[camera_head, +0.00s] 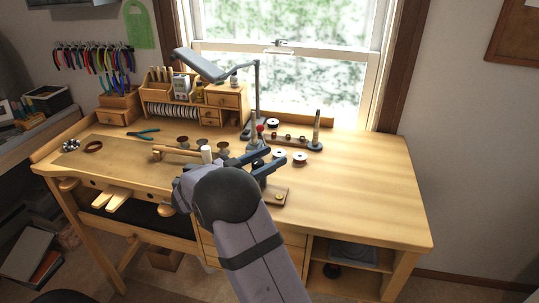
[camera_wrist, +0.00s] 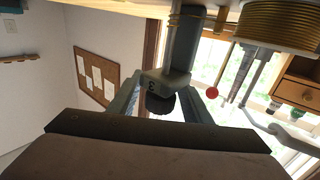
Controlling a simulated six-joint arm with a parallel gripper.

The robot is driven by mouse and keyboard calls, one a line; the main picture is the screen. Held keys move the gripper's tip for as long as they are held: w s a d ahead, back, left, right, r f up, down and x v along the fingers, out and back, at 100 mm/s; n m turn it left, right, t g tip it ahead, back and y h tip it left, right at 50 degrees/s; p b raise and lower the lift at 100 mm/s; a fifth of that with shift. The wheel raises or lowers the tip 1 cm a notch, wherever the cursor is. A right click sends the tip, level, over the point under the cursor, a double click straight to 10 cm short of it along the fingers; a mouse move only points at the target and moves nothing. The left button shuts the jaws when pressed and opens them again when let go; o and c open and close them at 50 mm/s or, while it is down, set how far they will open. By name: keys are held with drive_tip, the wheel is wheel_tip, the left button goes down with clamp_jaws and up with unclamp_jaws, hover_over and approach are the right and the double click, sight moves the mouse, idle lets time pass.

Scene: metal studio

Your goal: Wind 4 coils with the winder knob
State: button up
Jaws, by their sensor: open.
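My gripper (camera_head: 274,161) is over the middle of the bench; my arm covers part of the area below it. In the wrist view, my gripper (camera_wrist: 165,88) is open, one finger on each side of a dark rounded knob (camera_wrist: 160,104). The knob sits at the end of a grey piece marked 3 (camera_wrist: 178,62). I cannot tell whether the fingers touch it. Gold wire turns show around the grey piece near the top edge. A large gold coil (camera_wrist: 278,25) is at the top right. The winder is mostly hidden in the head view.
A red ball (camera_head: 260,127) stands behind my gripper, near spools (camera_head: 300,158) and a lamp (camera_head: 215,66). A wooden board (camera_head: 273,199) lies beside my arm. The bench's right side (camera_head: 365,200) is clear.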

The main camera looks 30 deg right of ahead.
drive_tip(key=shift+d, duration=0.15)
drive_tip(key=shift+c, duration=0.2)
drive_tip(key=c, duration=1)
drive_tip(key=shift+f+b, duration=0.25)
drive_tip(key=shift+b, duration=0.65)
